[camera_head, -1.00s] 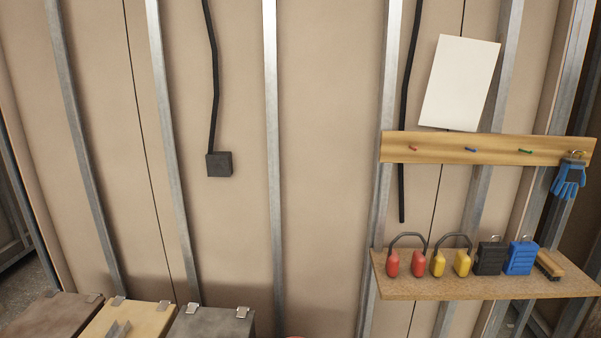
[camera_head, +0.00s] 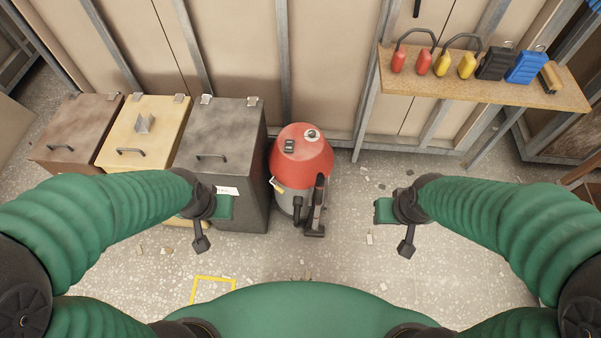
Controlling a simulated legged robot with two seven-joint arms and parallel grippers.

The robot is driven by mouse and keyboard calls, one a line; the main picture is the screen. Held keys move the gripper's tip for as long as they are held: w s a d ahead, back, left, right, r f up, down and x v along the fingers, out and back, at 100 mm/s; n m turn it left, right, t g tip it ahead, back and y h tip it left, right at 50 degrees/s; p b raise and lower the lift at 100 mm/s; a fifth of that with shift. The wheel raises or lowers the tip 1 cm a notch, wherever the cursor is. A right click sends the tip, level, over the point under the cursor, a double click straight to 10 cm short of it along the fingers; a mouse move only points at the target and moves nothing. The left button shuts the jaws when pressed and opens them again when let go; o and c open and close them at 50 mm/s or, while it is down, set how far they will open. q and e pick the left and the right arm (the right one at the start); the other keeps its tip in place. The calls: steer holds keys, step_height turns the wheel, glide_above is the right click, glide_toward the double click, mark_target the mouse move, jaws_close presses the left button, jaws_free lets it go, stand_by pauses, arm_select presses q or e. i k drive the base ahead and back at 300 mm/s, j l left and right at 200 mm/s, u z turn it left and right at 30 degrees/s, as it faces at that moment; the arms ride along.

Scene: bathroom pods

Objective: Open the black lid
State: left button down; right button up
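The black lid (camera_head: 222,133) is closed on top of a dark grey bin (camera_head: 251,196), the rightmost of three bins at the left. It has a dark handle (camera_head: 211,156) near its front edge and two metal hinges at the back. My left gripper (camera_head: 212,226) is in front of this bin, apart from the handle, and covers part of the bin's front. My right gripper (camera_head: 393,228) is over the floor to the right, away from the bins. Nothing shows held in either gripper. The finger gap is not clear on either.
A yellow-lidded bin (camera_head: 150,125) with a metal piece on it and a brown-lidded bin (camera_head: 80,125) stand to the left. A red vacuum cleaner (camera_head: 302,150) stands right beside the dark bin. A shelf (camera_head: 480,88) with ear defenders is at the right. Open floor lies between.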

mark_target(219, 138)
steer(key=i, duration=0.35)
steer(key=u, duration=0.4)
steer(key=i+u, duration=0.1)
steer(key=u, duration=0.7)
steer(key=i+u, duration=0.1)
steer(key=u, duration=0.35)
